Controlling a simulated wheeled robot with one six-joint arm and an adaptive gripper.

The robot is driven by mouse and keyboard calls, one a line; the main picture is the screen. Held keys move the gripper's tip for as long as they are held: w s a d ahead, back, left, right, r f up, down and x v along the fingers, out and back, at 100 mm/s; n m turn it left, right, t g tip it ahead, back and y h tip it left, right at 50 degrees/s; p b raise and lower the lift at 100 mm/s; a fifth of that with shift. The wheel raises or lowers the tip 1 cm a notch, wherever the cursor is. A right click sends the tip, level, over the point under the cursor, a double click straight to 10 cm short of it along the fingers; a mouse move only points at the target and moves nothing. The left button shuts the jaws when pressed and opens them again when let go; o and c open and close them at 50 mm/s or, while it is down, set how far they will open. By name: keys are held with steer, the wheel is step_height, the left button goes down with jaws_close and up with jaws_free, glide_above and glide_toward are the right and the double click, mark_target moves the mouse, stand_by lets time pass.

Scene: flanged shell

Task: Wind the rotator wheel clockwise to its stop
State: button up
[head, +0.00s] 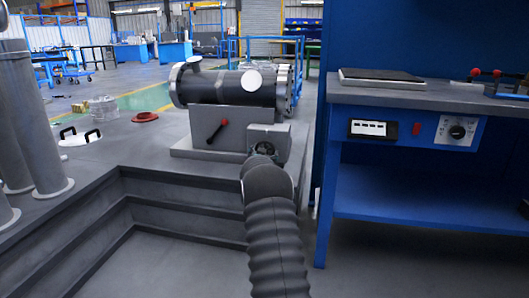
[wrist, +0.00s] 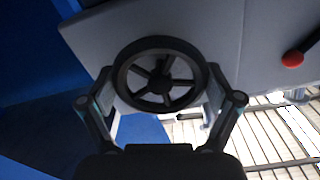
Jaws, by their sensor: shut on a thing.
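The rotator wheel (wrist: 160,82) is a dark spoked handwheel on the face of a grey box (wrist: 215,30), seen nearly face-on in the wrist view. My gripper (wrist: 160,90) is shut on the wheel, with one finger at each side of its rim. In the head view, my arm reaches forward to the grey box (head: 283,139) at the base of the stand, and hides most of the wheel. Above it, the dark flanged shell (head: 215,88) lies horizontally on the stand. The wheel's turn angle cannot be read.
A red-tipped lever (head: 217,131) sticks out left of the grey box; its red knob also shows in the wrist view (wrist: 293,59). A blue workbench (head: 400,178) stands close on the right. Grey cylinders (head: 30,125) stand at the left. A red ring (head: 145,117) lies on the deck.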

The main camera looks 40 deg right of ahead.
steer(key=o, duration=0.9)
steer(key=shift+s+d, duration=0.15)
steer(key=shift+d, duration=0.1)
steer(key=shift+c, duration=0.2)
steer(key=shift+a, duration=0.15)
steer(key=v, duration=1.2)
